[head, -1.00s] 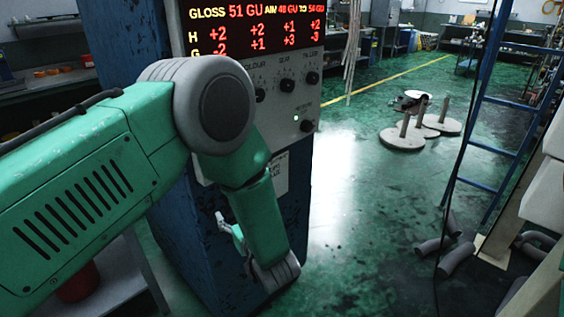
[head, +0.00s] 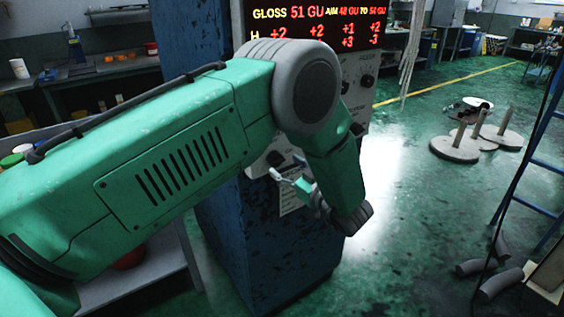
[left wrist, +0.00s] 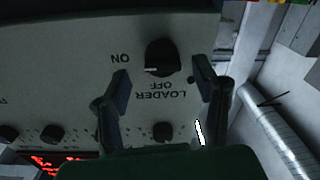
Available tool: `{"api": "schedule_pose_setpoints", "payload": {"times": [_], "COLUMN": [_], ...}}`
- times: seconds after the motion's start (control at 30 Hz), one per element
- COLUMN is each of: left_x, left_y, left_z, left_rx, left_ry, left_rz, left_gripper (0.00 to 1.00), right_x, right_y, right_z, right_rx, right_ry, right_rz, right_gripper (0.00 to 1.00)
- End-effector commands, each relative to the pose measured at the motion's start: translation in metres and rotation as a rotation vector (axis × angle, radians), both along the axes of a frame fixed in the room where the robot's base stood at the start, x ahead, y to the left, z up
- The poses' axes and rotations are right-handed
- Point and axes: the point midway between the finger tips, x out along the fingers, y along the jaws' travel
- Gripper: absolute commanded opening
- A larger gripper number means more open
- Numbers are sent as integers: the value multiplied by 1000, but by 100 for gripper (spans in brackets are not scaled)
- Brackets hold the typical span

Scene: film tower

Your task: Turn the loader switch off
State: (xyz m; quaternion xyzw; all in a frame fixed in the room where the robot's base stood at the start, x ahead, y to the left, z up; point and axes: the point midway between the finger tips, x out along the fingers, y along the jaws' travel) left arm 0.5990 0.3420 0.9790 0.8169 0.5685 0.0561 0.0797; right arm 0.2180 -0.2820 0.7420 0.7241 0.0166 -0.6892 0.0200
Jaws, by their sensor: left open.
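The loader switch (left wrist: 162,57) is a black rotary knob on the pale control panel (left wrist: 60,60), which appears upside down in the left wrist view. ON is printed to its left and OFF just below it, above the word LOADER. The white mark on the knob lies at its lower left, on the ON side. My left gripper (left wrist: 162,82) is open, with one finger on each side of the lettering and the knob beyond the fingertips. I see no contact. In the head view my left gripper (head: 290,180) is by the panel's lower edge, partly hidden by my arm.
The panel is on a blue tower (head: 225,225) with a lit red-and-yellow display (head: 318,25). Smaller knobs share the panel. A shelf with goods stands at the left. Round-based stands (head: 455,147) and a blue ladder (head: 535,150) are at the right. The green floor between is clear.

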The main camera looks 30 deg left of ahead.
Motion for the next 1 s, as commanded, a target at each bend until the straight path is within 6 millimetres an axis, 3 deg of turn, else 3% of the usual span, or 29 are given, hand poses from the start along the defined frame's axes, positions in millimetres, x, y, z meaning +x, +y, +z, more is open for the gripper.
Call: {"api": "schedule_pose_setpoints", "payload": {"times": [0.2, 0.53, 0.57, 0.7, 1.0], "left_x": [8, 9, 9, 9, 9], "left_y": [23, 26, 26, 25, 25], "left_z": [0, 0, 0, 0, 0], "left_rx": [0, 0, 0, 0, -8], "left_ry": [-1, 0, 0, 0, -18], "left_rz": [1, 0, 0, 0, -1], "left_gripper": [54, 54, 51, 5, 5], "right_x": [0, 0, 0, 0, 0], "right_y": [0, 0, 0, 0, 0], "right_z": [2, 2, 2, 2, 1], "right_rx": [0, 0, 0, 0, 0], "right_ry": [0, 0, 0, 0, 0], "right_rz": [0, 0, 0, 0, 0], "right_gripper": [40, 40, 40, 40, 40]}}
